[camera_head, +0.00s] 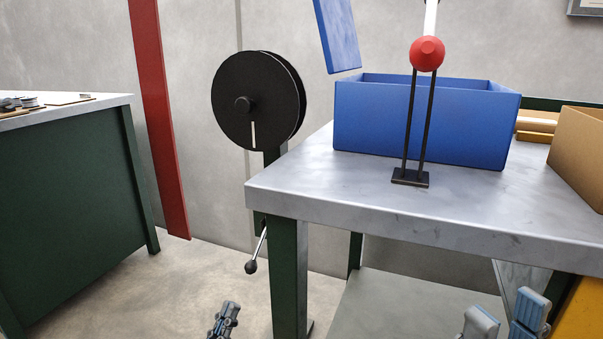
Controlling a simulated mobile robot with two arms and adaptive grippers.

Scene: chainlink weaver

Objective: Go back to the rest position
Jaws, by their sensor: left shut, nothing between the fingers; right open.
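My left gripper (223,321) shows at the bottom edge, left of centre, over the floor. Its fingers are together and hold nothing. My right gripper (505,322) shows at the bottom right, in front of and below the edge of the metal-topped table (420,215). Its two fingers stand apart and nothing is seen between them. Both grippers are cut off by the lower edge of the picture, and most of both arms is out of view.
A blue bin (425,128) and a black stand with a red ball (427,53) are on the table. A black reel (255,102) and a crank lever (251,266) are at its left. A green bench (75,215) stands left. Floor (185,280) between is clear.

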